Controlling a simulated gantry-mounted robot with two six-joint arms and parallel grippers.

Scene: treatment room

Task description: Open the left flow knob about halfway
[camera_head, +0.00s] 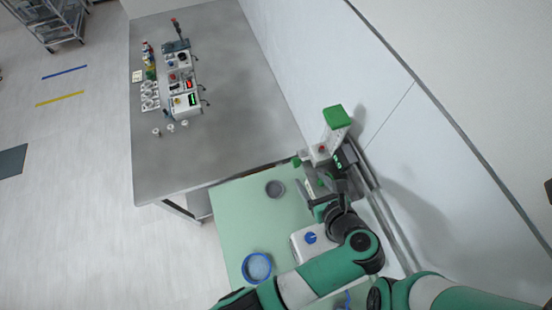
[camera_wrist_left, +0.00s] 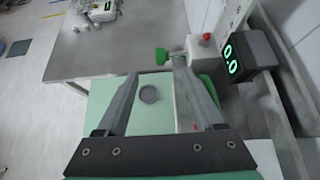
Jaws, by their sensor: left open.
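The flow device (camera_head: 323,152) is a light block on a wall-side post, with a red button on top. A green knob (camera_head: 296,161) sticks out of its left side; in the left wrist view this knob (camera_wrist_left: 161,56) shows just beyond the fingertips. The knob appears ahead of the gap; contact cannot be told. A second green part (camera_wrist_left: 207,86) is partly hidden by the right finger.
A grey round dish (camera_head: 275,188) and a blue-rimmed bowl (camera_head: 257,267) stand on the green-topped table (camera_head: 232,212). A white box with a blue knob (camera_head: 310,238) sits beside my arm. A grey bench (camera_head: 225,70) holds several small devices. The wall is close on the right.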

